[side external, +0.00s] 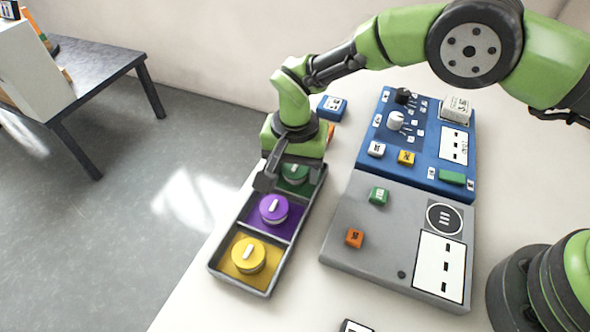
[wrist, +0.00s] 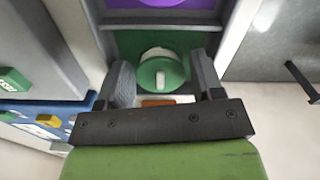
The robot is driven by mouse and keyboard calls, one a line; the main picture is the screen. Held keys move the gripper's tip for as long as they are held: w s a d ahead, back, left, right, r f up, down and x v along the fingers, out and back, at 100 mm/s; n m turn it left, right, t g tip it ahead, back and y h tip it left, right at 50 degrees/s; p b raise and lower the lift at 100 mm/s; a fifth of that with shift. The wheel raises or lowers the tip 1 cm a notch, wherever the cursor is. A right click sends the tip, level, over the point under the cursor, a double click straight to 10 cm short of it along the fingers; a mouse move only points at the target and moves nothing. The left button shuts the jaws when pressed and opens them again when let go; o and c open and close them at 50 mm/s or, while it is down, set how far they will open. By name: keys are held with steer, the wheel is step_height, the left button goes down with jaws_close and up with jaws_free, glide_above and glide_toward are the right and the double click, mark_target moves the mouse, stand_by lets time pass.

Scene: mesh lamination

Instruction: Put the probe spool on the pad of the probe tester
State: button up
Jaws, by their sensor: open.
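A tray (side external: 228,270) with coloured compartments holds a yellow spool (side external: 248,254), a purple spool (side external: 273,208) and a green spool (side external: 293,174), each with a white bar on top. None is readably marked as the probe spool. My gripper (side external: 283,180) is open, low over the green compartment. In the wrist view my gripper (wrist: 162,78) has one finger on each side of the green spool (wrist: 158,72); I cannot tell whether they touch it. A grey panel (side external: 345,230) has a round black-and-white mark (side external: 444,219); I cannot tell whether it is the tester's pad.
A blue panel (side external: 370,160) with knobs and buttons adjoins the grey panel's far side. A small blue box (side external: 332,107) stands behind the tray. A strip of pale table (side external: 290,290) between tray and grey panel is clear. A dark side table (side external: 95,75) stands apart at left.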

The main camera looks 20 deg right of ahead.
steer(key=c, duration=0.8)
steer(key=shift+o, duration=0.2)
